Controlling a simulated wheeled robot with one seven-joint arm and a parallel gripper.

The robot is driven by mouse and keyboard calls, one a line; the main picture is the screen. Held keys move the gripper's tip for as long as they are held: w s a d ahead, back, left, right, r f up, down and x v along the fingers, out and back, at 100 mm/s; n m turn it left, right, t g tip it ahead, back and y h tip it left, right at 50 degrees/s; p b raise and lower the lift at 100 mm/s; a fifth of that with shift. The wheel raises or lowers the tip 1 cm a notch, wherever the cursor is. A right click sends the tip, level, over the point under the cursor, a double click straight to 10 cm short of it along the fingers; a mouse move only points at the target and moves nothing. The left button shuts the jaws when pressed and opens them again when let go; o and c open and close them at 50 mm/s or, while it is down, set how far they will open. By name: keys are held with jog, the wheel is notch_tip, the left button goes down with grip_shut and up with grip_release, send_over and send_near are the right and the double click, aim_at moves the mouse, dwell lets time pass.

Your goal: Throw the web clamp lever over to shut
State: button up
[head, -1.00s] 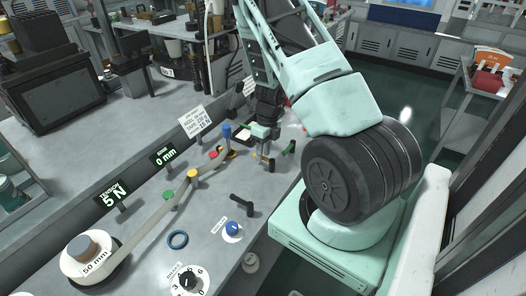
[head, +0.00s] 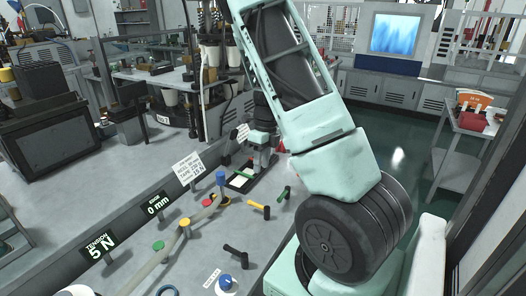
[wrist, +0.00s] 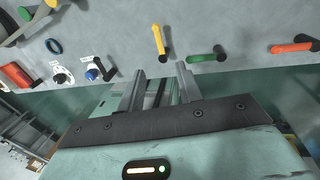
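Several small levers stand on the grey bench panel, and no label shows which one is the web clamp lever. A yellow-handled lever (head: 259,208) lies between a black lever (head: 235,252) and a green lever (head: 284,193). In the wrist view, the yellow lever (wrist: 160,40) is just past my fingertips, the green lever (wrist: 206,56) is to its right and an orange-red lever (wrist: 292,47) is at the far right. My gripper (head: 265,163) is beyond the yellow lever in the head view. Its two fingers (wrist: 160,76) are apart with nothing between them.
A blue knob (head: 227,284) sits near the black lever. Signs reading tension 5 N (head: 98,246) and 0 mm (head: 157,204) stand behind.

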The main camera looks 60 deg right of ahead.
jog(key=shift+d+r, duration=0.2)
jog(key=shift+r, duration=0.85)
jog(key=shift+d+r, duration=0.2)
jog(key=shift+r, duration=0.8)
jog(key=w+a+r+n+g+b, duration=0.1)
jog(key=a+r+n, duration=0.2)
jog(key=a+n, duration=2.05)
jog(key=s+a+r+n+t+h, duration=0.1)
jog(key=s+a+r+n, duration=0.1)
jog(key=s+a+n, duration=1.5)
jog(key=a+n, duration=0.2)
jog(key=a, duration=0.2)
jog(key=shift+h+b, duration=0.3)
jog(key=shift+b, duration=0.05)
jog(key=shift+w+n, duration=0.1)
jog(key=shift+n, duration=0.15)
